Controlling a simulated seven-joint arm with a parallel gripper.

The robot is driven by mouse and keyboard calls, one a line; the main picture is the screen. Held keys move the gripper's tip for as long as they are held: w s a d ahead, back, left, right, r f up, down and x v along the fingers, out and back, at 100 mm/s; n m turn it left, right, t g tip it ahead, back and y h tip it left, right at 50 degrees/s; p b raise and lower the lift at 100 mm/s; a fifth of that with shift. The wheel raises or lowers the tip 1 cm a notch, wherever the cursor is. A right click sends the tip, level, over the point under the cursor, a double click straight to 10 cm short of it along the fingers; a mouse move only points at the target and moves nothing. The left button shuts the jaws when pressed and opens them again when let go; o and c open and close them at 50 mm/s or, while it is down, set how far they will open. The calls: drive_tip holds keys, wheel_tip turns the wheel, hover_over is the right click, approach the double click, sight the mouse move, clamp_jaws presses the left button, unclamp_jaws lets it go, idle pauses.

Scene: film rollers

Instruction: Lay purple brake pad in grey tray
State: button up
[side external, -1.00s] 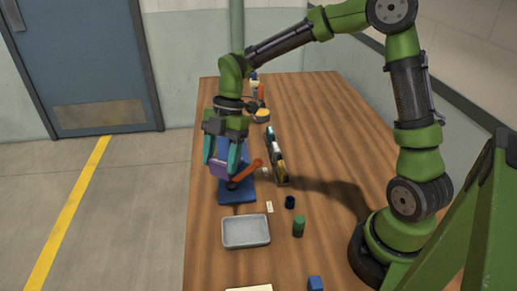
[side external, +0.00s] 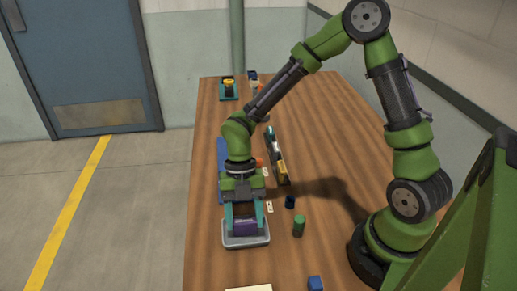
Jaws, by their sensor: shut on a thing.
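The purple brake pad (side external: 244,227) is held between the fingers of my gripper (side external: 244,222), which is shut on it. My gripper points down over the grey tray (side external: 246,242). The pad shows in front of the tray's middle and hides much of its inside. I cannot tell whether the pad touches the tray floor. The tray's near rim and side rims show around the fingers.
A blue stand (side external: 222,160) is behind my gripper, partly hidden by the arm. A green cylinder (side external: 299,226) and a dark blue cylinder (side external: 290,202) stand right of the tray. A blue block (side external: 315,283) lies nearer. A narrow rack (side external: 277,160) stands farther back.

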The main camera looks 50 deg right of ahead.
drive_tip(key=shift+f, duration=0.2)
drive_tip(key=o, duration=1.1)
drive_tip(key=shift+f, duration=0.1)
drive_tip(key=shift+o, duration=0.2)
drive_tip(key=v, duration=1.2)
drive_tip(key=s+d+r+m+t, duration=0.3)
drive_tip(key=s+r+m+t, duration=0.1)
drive_tip(key=m, duration=1.1)
drive_tip(key=s+d+r+m+t+h, duration=0.1)
drive_tip(key=s+d+r+m+t, duration=0.2)
drive_tip(key=m, duration=1.3)
wheel_tip(320, 180, up, 4)
drive_tip(key=s+t, duration=0.2)
drive_tip(key=t, duration=0.1)
drive_tip(key=shift+s+d+f, duration=0.2)
drive_tip(key=shift+s+d, duration=0.1)
drive_tip(key=shift+s, duration=0.05)
